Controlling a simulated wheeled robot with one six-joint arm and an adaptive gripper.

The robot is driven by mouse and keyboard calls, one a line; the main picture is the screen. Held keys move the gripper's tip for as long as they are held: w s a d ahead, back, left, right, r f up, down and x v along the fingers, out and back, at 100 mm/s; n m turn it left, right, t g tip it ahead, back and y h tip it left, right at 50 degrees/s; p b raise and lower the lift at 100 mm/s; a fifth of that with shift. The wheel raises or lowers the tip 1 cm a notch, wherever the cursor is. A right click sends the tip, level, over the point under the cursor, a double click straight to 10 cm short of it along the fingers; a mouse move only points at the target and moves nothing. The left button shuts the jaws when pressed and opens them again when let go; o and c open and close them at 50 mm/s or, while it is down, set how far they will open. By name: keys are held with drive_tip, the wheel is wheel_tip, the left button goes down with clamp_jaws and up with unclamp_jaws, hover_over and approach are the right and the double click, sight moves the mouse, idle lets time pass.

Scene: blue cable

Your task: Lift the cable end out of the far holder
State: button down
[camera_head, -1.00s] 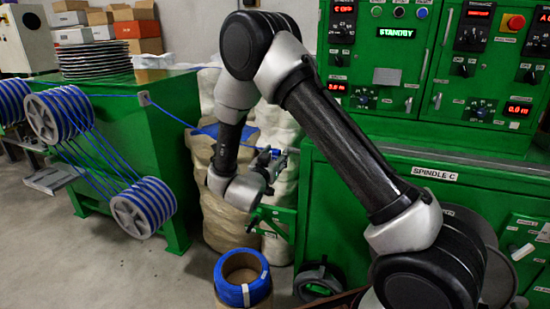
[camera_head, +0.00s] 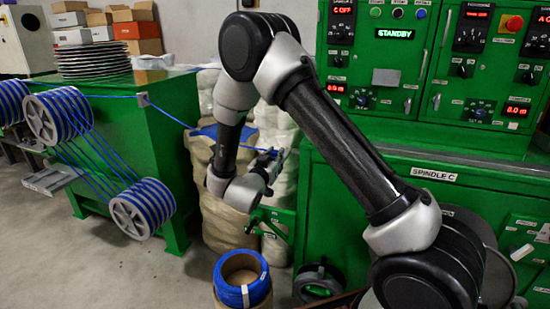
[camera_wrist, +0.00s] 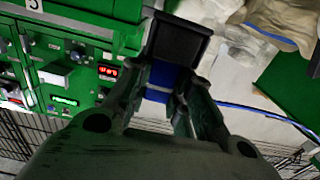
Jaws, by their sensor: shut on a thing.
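My gripper (camera_head: 272,160) is in front of the pale sacks, left of the green machine. In the wrist view its two fingers (camera_wrist: 178,100) are closed in on a blue piece, which I take to be the cable end (camera_wrist: 165,76). A black square piece (camera_wrist: 178,42) sits just beyond the fingertips; I cannot tell whether it is the holder or part of the end. The blue cable (camera_head: 175,118) runs from the green cabinet down toward my gripper. It also crosses the right of the wrist view (camera_wrist: 265,111). The far holder is not clearly seen in the head view.
A green bracket (camera_head: 272,222) juts from the machine (camera_head: 340,205) below my gripper. A blue-wrapped cardboard roll (camera_head: 242,280) stands lower down. Blue cable spools (camera_head: 142,208) hang at the left beside the green cabinet (camera_head: 150,140). Open floor lies at the lower left.

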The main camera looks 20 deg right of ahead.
drive_tip(key=shift+r, duration=0.95)
idle(0.8)
drive_tip(key=shift+r, duration=2.85)
